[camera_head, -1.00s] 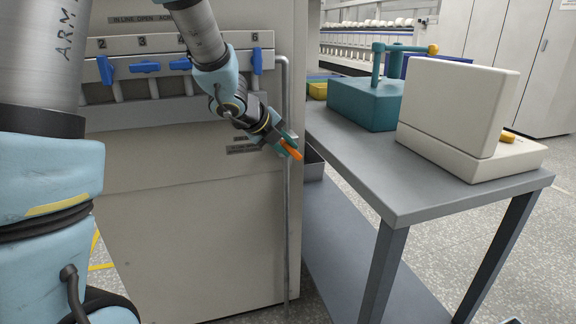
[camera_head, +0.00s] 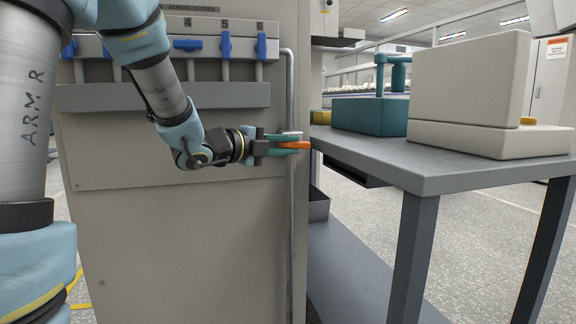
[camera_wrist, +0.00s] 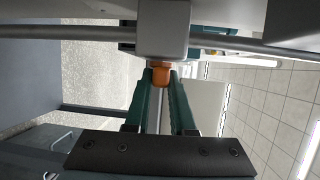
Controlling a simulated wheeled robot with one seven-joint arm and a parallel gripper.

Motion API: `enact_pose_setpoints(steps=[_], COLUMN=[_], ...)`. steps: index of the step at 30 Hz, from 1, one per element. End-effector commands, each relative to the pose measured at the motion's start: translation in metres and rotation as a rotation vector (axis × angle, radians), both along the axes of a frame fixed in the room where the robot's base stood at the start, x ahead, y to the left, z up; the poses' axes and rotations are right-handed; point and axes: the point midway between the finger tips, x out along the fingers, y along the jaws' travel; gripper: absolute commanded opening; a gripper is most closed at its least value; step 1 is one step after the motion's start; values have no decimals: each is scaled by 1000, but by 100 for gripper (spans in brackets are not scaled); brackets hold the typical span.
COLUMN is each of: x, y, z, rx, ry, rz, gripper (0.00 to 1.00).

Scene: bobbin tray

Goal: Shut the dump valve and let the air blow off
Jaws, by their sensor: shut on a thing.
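My gripper (camera_head: 290,146), with teal fingers, is shut on an orange lever (camera_head: 300,145) beside the right edge of the beige cabinet (camera_head: 190,220). The lever lies about level, across the upright grey pipe (camera_head: 291,225). In the wrist view, the lever (camera_wrist: 161,73) sits between my fingertips, against a pale grey block (camera_wrist: 163,30) on the pipe (camera_wrist: 70,33). I take this block and lever to be the dump valve. The fingers hide part of the lever. No air flow can be seen.
A row of blue-handled valves (camera_head: 225,44) runs along the cabinet's top, partly behind my arm. To the right, a grey table (camera_head: 440,174) holds a teal machine (camera_head: 370,115) and a beige box (camera_head: 470,80). Its near edge is close to my gripper. Open floor (camera_head: 480,250) shows beyond.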

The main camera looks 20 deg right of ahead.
Motion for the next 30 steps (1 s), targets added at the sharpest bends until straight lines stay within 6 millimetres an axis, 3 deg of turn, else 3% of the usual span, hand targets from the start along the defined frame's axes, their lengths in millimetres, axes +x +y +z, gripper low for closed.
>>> enact_pose_setpoints(steps=[1, 24, 25, 30], x=[0, 0, 0, 0], y=[0, 0, 0, 0], z=[-8, -4, -4, -3], rx=[-19, -104, -104, -104], ry=[3, 16, 16, 15], rz=[1, 0, 0, 0], gripper=[0, 0, 25, 44])
